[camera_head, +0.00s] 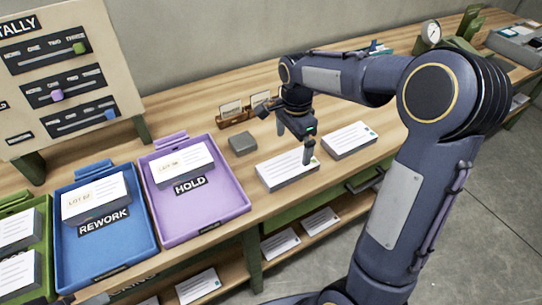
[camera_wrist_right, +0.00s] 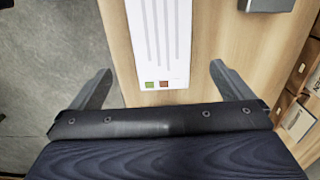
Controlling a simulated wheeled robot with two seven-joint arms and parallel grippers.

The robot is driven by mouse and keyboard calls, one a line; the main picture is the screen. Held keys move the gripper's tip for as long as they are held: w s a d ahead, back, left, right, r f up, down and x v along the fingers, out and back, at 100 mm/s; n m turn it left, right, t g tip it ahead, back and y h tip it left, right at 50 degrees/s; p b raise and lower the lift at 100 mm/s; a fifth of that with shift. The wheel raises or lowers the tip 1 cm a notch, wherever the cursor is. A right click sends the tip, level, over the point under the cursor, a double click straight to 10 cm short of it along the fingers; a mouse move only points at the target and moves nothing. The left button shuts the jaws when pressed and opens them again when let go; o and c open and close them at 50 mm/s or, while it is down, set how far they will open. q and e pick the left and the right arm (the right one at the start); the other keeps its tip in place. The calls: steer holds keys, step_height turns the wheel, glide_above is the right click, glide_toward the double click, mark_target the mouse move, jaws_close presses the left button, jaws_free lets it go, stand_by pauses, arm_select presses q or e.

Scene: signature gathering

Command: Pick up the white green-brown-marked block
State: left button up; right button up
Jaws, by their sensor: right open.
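The white block with green and brown marks (camera_head: 285,171) lies flat on the wooden table, right of the purple HOLD tray. In the right wrist view the block (camera_wrist_right: 160,40) shows grey lines and, at its near end, one green and one brown square. My right gripper (camera_head: 294,140) is open and empty above the block's right end. In the right wrist view its fingers (camera_wrist_right: 160,72) stand apart on either side of the block, with gaps to both sides. Whether the fingertips are level with the block is unclear. My left gripper is not in view.
A similar white block (camera_head: 349,140) lies just to the right. A small grey box (camera_head: 242,143) and a card holder (camera_head: 245,113) stand behind. The purple tray (camera_head: 235,197) and blue tray (camera_head: 142,240) hold labelled blocks. The table's front edge is close.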

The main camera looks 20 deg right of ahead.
mark_target(288, 165)
steer(key=shift+w+f, duration=0.25)
steer(key=shift+f, duration=0.1)
steer(key=f, duration=0.5)
steer(key=a+f, duration=0.1)
steer(key=f, duration=0.1)
steer(key=shift+s+f, duration=0.15)
steer(key=c, duration=1.2)
